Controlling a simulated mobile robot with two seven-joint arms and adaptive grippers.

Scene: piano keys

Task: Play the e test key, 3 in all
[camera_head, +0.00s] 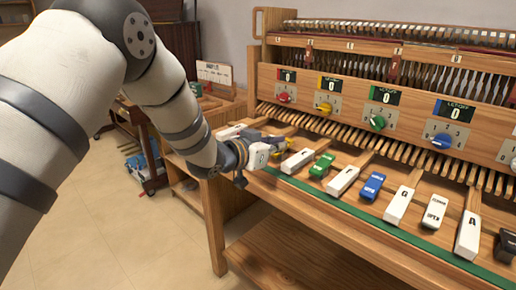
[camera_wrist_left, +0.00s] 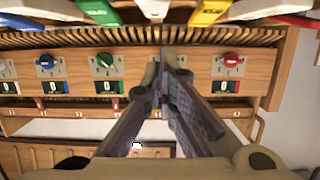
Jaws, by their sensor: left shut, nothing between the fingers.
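The row of test keys lies along the front ledge. The white key between the yellow and green keys, which I take as the e test key (camera_head: 297,161), shows just right of my left gripper (camera_head: 276,146) in the head view. Its letter is too small to read surely. In the left wrist view this white key (camera_wrist_left: 153,8) is at the top edge, beyond the fingertips. My left gripper (camera_wrist_left: 172,58) is shut and empty there, its fingers together. I cannot tell whether it touches a key. My right gripper is not in view.
The green key (camera_head: 322,165), white F key (camera_head: 343,181) and blue key (camera_head: 373,186) lie to the right. Behind stands a wooden panel with a red dial (camera_head: 284,97), a yellow dial (camera_head: 325,109) and displays reading 0.

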